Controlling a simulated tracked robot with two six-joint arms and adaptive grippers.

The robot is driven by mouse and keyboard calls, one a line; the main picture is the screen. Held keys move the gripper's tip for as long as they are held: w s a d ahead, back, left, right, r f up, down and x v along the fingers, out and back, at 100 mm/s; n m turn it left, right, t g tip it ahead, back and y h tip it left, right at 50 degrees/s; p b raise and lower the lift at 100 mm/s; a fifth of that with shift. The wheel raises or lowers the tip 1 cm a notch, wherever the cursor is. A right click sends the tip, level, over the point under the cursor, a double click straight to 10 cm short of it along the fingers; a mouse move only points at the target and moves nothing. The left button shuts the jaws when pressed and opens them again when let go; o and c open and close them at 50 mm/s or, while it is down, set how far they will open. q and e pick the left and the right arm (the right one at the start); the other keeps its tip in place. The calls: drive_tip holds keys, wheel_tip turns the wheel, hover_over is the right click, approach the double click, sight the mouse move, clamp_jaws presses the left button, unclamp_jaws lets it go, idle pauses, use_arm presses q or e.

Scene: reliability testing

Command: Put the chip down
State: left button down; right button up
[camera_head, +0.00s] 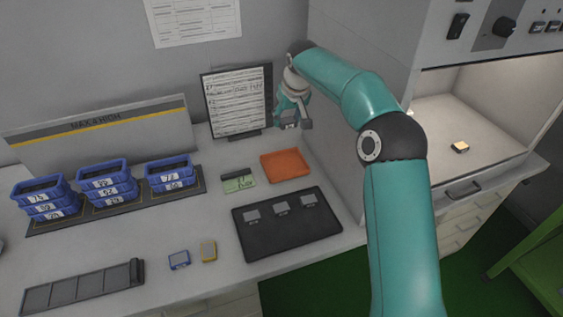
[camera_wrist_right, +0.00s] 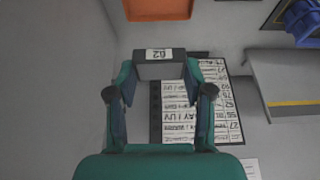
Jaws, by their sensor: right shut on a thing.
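My right gripper (camera_head: 290,121) is shut on a dark grey chip (camera_head: 306,124), held in the air in front of the list board and above the orange tray's back side. In the right wrist view, my right gripper (camera_wrist_right: 160,82) has its fingers on both ends of the chip (camera_wrist_right: 160,58), which carries a white label reading 62. The orange tray (camera_head: 285,165) lies on the bench and looks empty; its edge shows in the right wrist view (camera_wrist_right: 158,9). My left gripper is not in view.
A black tray (camera_head: 260,243) bears several grey pieces. Stacked blue bins (camera_head: 105,184) stand left. A list board (camera_head: 238,100) stands at the back. A green-screened device (camera_head: 238,184) and small blue (camera_head: 179,260) and yellow (camera_head: 208,250) pieces lie nearby. A lit chamber (camera_head: 440,120) is right.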

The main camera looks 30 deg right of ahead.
hover_over(286, 170)
drive_tip(key=s, duration=0.1)
wheel_tip(286, 170, down, 14)
drive_tip(key=shift+s+a+r+b, duration=0.1)
drive_tip(key=shift+r+b, duration=0.05)
drive_tip(key=shift+b, duration=0.2)
drive_tip(key=shift+f, duration=2.65)
drive_tip(key=shift+r, duration=0.1)
drive_tip(key=o, duration=0.9)
drive_tip(key=shift+o, duration=0.2)
drive_tip(key=v, duration=1.2)
drive_tip(key=shift+b, duration=0.3)
